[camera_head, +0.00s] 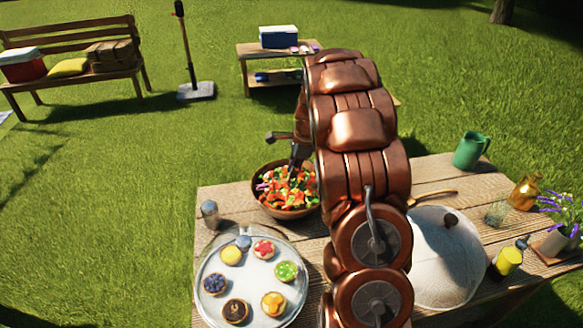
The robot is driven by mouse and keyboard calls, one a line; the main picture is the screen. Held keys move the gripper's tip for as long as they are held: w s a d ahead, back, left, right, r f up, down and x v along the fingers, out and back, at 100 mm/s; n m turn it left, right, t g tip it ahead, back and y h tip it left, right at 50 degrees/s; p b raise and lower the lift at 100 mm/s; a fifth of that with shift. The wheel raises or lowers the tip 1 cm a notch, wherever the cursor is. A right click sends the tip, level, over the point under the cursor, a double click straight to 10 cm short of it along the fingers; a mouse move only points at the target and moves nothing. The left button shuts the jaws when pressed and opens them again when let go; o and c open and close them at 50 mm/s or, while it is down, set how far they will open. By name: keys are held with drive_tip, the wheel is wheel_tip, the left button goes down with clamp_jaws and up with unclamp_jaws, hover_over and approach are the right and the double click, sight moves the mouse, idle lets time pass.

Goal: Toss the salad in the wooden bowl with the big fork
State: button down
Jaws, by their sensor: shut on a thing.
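The wooden bowl (288,214) stands near the far left part of the wooden table. It is filled with a colourful chopped salad (285,190) of orange, red, green and white pieces. My gripper (298,160) is directly above the salad, dark and pointing down, partly hidden behind my copper-coloured arm. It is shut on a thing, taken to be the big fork. The fork itself cannot be made out clearly, and I cannot tell how deep it sits in the salad. The bowl's right edge is close to my arm in the picture.
A glass stand with several tarts (292,308) is in front of the bowl, a small shaker (210,214) left. Right of my arm are a round pale lid (440,265), green jug (472,150), yellow bottle (508,260) and flowerpot (556,243). A bench (75,40) stands behind.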

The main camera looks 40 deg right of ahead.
drive_tip(key=shift+s+d, duration=2.2)
drive_tip(key=shift+s, duration=0.15)
drive_tip(key=w+d+p, duration=0.2)
drive_tip(key=w+d, duration=0.1)
drive_tip(key=w, duration=0.1)
drive_tip(key=w+a+p, duration=0.1)
drive_tip(key=w+a, duration=0.3)
drive_tip(key=w, duration=0.2)
drive_tip(key=shift+s+a+f+b, duration=0.1)
drive_tip(key=shift+s+a+b, duration=0.05)
drive_tip(key=shift+s+a, duration=0.55)
drive_tip(key=shift+s+a+r+b, duration=0.1)
drive_tip(key=shift+s+a+b, duration=0.1)
drive_tip(key=shift+s+a, duration=0.45)
drive_tip(key=shift+s+a+f+b, duration=0.15)
drive_tip(key=shift+s+a, duration=0.2)
drive_tip(key=shift+s, duration=0.65)
